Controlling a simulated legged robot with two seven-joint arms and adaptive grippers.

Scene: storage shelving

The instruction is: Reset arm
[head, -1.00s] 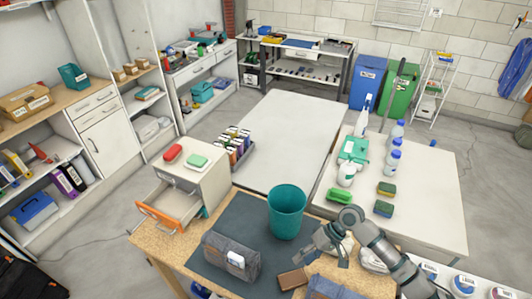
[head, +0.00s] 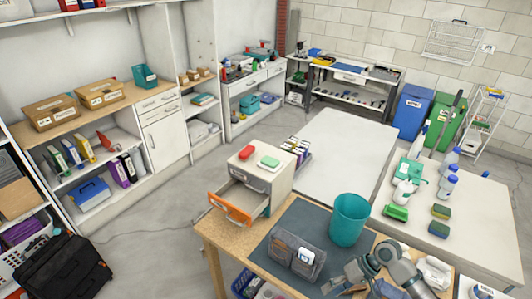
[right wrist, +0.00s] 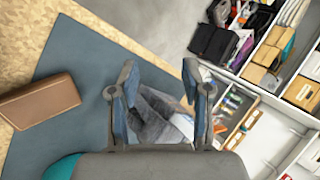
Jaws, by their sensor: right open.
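My right gripper (head: 342,277) is low in the head view, in front of the teal bin (head: 350,219) and right of the grey fabric organizer (head: 297,256). In the right wrist view my right gripper (right wrist: 160,76) has its two fingers spread, with nothing between the fingertips. The grey fabric organizer (right wrist: 158,122) shows below and beyond the fingers there. A brown flat block (right wrist: 38,102) lies on the dark mat to the left, clear of the fingers. My left gripper is not in view.
The wooden table (head: 223,236) carries a dark mat (head: 275,229) and a small drawer cabinet (head: 257,179) with its orange-fronted drawer (head: 230,208) pulled out. A white table with bottles and sponges (head: 441,212) stands at right. A black bag (head: 65,268) lies on the floor at left.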

